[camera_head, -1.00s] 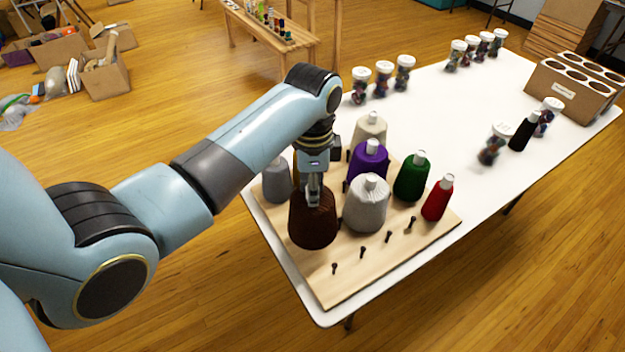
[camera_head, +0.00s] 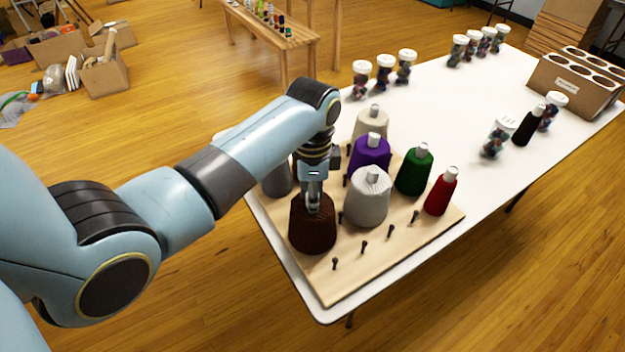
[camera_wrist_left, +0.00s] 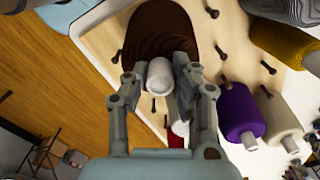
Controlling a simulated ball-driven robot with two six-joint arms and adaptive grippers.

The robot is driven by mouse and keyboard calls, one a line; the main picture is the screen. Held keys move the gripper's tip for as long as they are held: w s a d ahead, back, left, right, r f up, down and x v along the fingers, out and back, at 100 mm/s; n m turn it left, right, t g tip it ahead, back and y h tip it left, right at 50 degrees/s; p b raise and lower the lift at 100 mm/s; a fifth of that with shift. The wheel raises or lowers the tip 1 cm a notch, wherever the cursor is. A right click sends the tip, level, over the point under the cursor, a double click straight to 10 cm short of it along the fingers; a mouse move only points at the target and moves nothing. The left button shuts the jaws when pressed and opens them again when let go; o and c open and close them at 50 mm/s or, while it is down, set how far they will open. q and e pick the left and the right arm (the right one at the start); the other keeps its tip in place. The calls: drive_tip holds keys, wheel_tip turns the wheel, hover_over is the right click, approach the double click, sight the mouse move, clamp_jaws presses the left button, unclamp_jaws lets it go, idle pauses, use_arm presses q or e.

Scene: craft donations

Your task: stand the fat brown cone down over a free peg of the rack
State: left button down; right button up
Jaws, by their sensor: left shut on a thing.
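My left gripper (camera_head: 313,207) is shut on the white tip of the fat brown cone (camera_head: 312,232). The cone is upright at the left front part of the wooden rack (camera_head: 345,287); I cannot tell whether its base touches the board or a peg is under it. In the left wrist view the cone (camera_wrist_left: 150,25) and its white tip (camera_wrist_left: 160,75) show between the fingers. Free pegs (camera_head: 364,247) stand along the rack's front edge, to the right of the cone. My right gripper is not in view.
A light grey cone (camera_head: 367,200) stands close to the right of the brown one. Purple (camera_head: 370,157), green (camera_head: 414,172), red (camera_head: 440,195), cream (camera_head: 371,125) and darker grey (camera_head: 277,180) cones also stand on the rack. Jars (camera_head: 385,75) and a cardboard holder (camera_head: 575,85) are farther back.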

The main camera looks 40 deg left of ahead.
use_arm(q)
drive_tip(key=shift+f, duration=0.65)
drive_tip(key=c, duration=1)
unclamp_jaws()
